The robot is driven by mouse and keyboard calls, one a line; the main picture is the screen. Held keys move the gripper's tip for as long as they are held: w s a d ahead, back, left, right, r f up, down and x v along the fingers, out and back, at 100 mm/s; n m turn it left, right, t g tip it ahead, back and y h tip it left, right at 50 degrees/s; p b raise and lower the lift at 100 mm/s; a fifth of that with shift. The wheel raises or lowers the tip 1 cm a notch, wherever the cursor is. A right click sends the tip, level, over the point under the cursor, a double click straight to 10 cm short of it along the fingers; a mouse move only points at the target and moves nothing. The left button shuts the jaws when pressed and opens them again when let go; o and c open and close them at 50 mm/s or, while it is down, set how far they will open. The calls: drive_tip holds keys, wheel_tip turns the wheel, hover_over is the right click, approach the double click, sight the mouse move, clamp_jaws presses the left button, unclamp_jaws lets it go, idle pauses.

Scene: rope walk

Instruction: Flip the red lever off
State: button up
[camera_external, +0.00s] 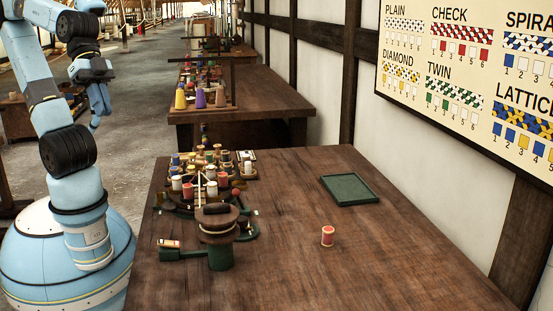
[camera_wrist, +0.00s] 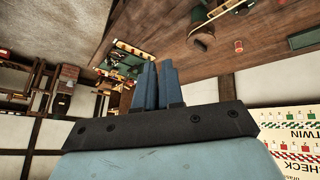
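A small fitting with a red and pale top (camera_external: 168,243) sits at the near left edge of the front table, at the end of a dark green arm of the braiding stand (camera_external: 220,256). It is the likeliest place of the red lever, but it is too small to tell which way a lever points. My gripper (camera_external: 96,122) is raised left of the table, well apart from the fitting, fingers pointing down. In the wrist view the two blue fingers (camera_wrist: 158,64) lie side by side with almost no gap and nothing between them.
Several thread spools (camera_external: 210,172) crowd the stand's far side. A red spool (camera_external: 327,236) stands alone on the front table (camera_external: 300,275), and a green tray (camera_external: 349,189) lies behind it. A second table (camera_external: 262,95) with cones stands farther back. The table's right half is mostly clear.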

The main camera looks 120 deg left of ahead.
drive_tip(key=w+n, duration=0.1)
drive_tip(key=w, duration=0.1)
drive_tip(key=w+d+n+t, duration=0.1)
drive_tip(key=w, duration=0.2)
drive_tip(key=w+n+t+h, duration=0.1)
drive_tip(key=w, duration=0.2)
drive_tip(key=shift+w+d+r, duration=0.2)
drive_tip(key=shift+d+r, duration=0.05)
drive_tip(key=shift+r, duration=0.05)
clamp_jaws()
drive_tip(key=w+a+f+n+y, duration=0.3)
drive_tip(key=w+a+f+n, duration=0.1)
drive_tip(key=w+a+n, duration=0.3)
drive_tip(key=w+a+f+n+y, duration=0.4)
drive_tip(key=w+a+n, duration=0.2)
drive_tip(key=w+n, duration=0.1)
drive_tip(key=s+a+f+n+g+y, duration=0.1)
drive_tip(key=s+a+f+n+g, duration=0.3)
drive_tip(key=f, duration=0.2)
drive_tip(key=s+a+f+n+g+y, duration=0.2)
drive_tip(key=s+a+f+n+g, duration=0.2)
drive_tip(key=f, duration=0.3)
drive_tip(key=shift+s+f+n+g, duration=0.25)
drive_tip(key=shift+s+n+g, duration=0.3)
drive_tip(key=shift+n, duration=0.25)
approach(239, 200)
drive_tip(key=f, duration=0.1)
drive_tip(key=s+a+f, duration=0.2)
drive_tip(key=shift+s+f, duration=0.25)
drive_tip(key=shift+f, duration=0.1)
